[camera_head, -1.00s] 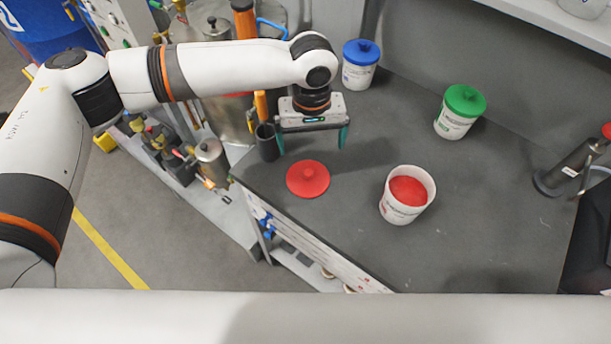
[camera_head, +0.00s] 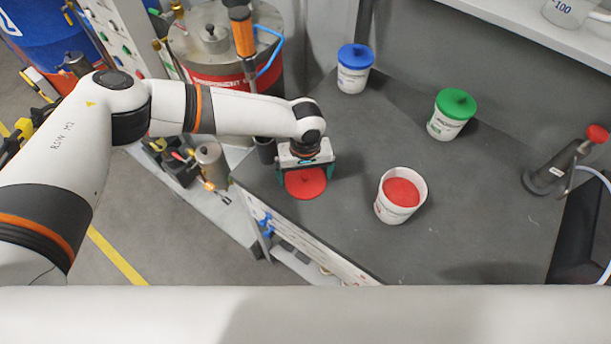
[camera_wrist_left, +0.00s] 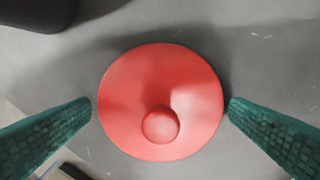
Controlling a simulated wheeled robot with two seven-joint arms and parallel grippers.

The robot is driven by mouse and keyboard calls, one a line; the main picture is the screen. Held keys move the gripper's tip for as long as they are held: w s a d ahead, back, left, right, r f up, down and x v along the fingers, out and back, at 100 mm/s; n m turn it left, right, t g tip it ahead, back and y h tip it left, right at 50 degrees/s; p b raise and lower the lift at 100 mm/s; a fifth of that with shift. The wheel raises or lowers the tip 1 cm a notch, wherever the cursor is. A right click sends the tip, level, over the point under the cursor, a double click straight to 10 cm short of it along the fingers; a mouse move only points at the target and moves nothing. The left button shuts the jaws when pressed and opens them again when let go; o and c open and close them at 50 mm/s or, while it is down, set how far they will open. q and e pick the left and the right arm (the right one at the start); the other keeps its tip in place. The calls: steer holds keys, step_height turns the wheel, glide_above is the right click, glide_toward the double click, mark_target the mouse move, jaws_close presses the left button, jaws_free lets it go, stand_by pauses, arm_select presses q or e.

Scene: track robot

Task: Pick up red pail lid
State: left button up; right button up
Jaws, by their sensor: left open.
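The red pail lid (camera_head: 306,184) lies flat on the dark grey bench near its left front edge. In the left wrist view the round lid (camera_wrist_left: 160,90) shows whole, with its knob (camera_wrist_left: 160,125) facing up. My left gripper (camera_head: 306,170) is open right above the lid, its arm coming in from the left. In the wrist view its two green fingers (camera_wrist_left: 160,115) stand on either side of the lid, with small gaps. The white pail with red contents (camera_head: 401,195) stands uncovered to the right. My right gripper is not in view.
A blue-lidded pail (camera_head: 355,68) and a green-lidded pail (camera_head: 451,114) stand towards the back of the bench. A dark cup (camera_head: 265,150) stands close left of my gripper. A metal device with a red knob (camera_head: 560,165) is at the right. The bench middle is clear.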

arm_select(q)
steer(key=shift+f, duration=0.15)
steer(key=shift+c, duration=0.2)
steer(key=c, duration=0.6)
steer(key=shift+c, duration=0.2)
